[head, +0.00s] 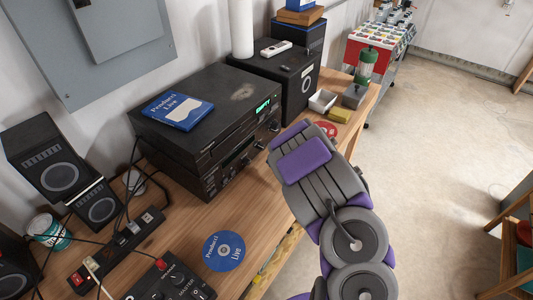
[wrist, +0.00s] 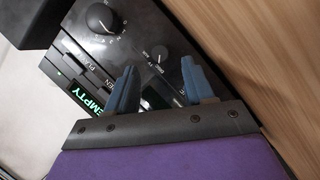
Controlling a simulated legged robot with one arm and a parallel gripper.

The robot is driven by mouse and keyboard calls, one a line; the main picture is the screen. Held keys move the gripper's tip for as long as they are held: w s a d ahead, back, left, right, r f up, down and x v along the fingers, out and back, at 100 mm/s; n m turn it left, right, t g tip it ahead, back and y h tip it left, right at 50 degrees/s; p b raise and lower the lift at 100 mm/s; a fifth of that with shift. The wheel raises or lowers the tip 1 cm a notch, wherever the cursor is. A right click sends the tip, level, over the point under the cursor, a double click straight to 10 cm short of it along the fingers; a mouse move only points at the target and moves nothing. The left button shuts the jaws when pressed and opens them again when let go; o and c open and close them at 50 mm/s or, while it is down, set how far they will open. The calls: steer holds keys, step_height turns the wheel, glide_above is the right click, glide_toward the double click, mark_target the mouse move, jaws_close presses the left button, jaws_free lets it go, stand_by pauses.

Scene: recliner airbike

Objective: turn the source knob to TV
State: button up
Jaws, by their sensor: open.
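The black stereo stack (head: 205,120) stands on the wooden bench, its front facing right towards my arm. In the wrist view a small dark knob (wrist: 159,52) with tiny lettering beside it sits on the black front panel. A larger round knob (wrist: 103,18) with a scale around it sits to its left. I cannot read where the small knob points. My gripper (wrist: 160,84) is open, its two blue fingers spread in front of the panel just below the small knob in the picture. I see nothing between the fingers. In the head view the arm hides the fingertips.
A green-lit display (wrist: 87,95) reads EMPTY. A blue case (head: 178,110) lies on the stereo. A blue disc (head: 224,251), a mixer (head: 172,284) and a power strip (head: 115,250) lie on the bench. A black speaker (head: 290,80) stands behind the stereo. Open floor lies right.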

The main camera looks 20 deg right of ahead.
mark_target(264, 148)
steer(key=x, duration=0.4)
steer(key=shift+f, duration=0.1)
steer(key=shift+w+a+b, duration=0.25)
steer(key=shift+w+b, duration=0.05)
steer(key=shift+w, duration=0.4)
jaws_close()
